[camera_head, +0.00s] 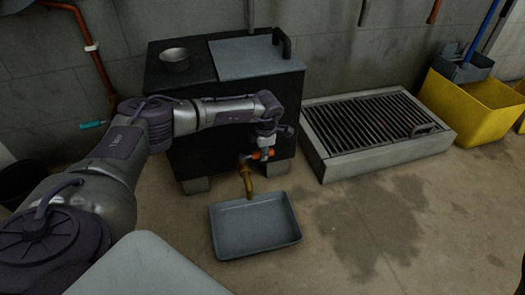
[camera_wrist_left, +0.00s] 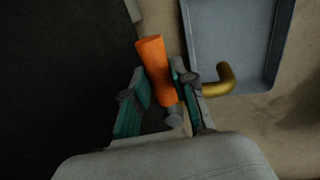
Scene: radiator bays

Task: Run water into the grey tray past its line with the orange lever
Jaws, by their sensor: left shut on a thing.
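The orange lever (camera_head: 264,154) is on the tap at the front of the dark cabinet. My left gripper (camera_head: 262,150) is at the lever. In the left wrist view the orange lever (camera_wrist_left: 155,70) lies between the teal-padded fingers of my left gripper (camera_wrist_left: 160,98), which is shut on it. The brass spout (camera_head: 247,180) points down over the back edge of the grey tray (camera_head: 257,251); it also shows in the left wrist view (camera_wrist_left: 218,82). The tray sits on the floor. No water stream is visible, and I cannot make out a line or a water level. My right gripper is not in view.
The dark cabinet (camera_head: 185,147) carries a metal bowl (camera_head: 174,62) and a grey lid or sink top (camera_head: 255,62). A grated floor drain (camera_head: 375,122) and a yellow bin (camera_head: 455,108) stand to the right. Wet-looking dark patches (camera_head: 375,215) mark the open floor.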

